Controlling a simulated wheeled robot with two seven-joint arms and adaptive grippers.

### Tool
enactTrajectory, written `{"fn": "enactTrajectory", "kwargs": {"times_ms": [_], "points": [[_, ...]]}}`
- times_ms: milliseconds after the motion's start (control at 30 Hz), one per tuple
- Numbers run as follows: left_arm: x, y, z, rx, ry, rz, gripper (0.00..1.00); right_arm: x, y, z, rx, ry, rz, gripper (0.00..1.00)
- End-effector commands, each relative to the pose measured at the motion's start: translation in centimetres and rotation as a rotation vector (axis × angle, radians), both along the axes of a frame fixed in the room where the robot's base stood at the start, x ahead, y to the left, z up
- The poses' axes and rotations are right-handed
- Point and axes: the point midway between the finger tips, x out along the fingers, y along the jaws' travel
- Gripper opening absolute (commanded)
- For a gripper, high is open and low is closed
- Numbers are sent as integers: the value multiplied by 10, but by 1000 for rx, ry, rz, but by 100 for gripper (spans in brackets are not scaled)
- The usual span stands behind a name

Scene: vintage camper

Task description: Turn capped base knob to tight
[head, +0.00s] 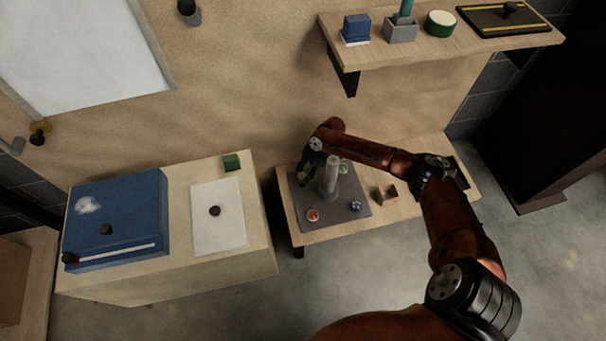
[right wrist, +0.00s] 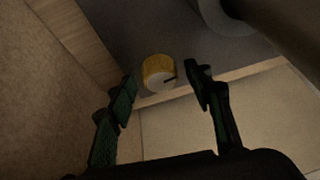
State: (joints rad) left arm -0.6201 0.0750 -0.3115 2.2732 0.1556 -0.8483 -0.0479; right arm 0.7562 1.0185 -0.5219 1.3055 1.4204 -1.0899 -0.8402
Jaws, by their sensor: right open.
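A yellow round knob (right wrist: 157,72) with a pale face and a dark pointer stands on a grey base plate (right wrist: 115,20) in the right wrist view. In the head view the grey plate (head: 336,213) lies on a low wooden table, and the knob is mostly hidden by my right gripper. My right gripper (head: 309,168) is over the plate's back left part. Its fingers are open on either side of the knob in the right wrist view (right wrist: 161,80), apart from it with nothing held. My left gripper is not in view.
A grey upright post (head: 331,173) stands on the plate close to my gripper. Red (head: 313,215), blue (head: 355,206) and green (head: 344,168) parts sit around it. A brown V-shaped block (head: 384,194) is to the right. A shelf (head: 440,55) hangs above.

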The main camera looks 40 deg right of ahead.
Motion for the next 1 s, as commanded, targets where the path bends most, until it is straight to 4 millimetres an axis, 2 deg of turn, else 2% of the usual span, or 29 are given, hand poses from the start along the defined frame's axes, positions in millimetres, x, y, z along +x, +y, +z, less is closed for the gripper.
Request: {"fn": "enactTrajectory", "kwargs": {"times_ms": [167,500,700,1000], "points": [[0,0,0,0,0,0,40,-2,-6,12,-2,-1,-1,47],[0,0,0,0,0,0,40,-14,-29,74,-3,-2,0,47],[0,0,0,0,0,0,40,-19,-38,101,-1,0,0,47],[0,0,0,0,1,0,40,-21,-41,110,1,1,-1,47]]}}
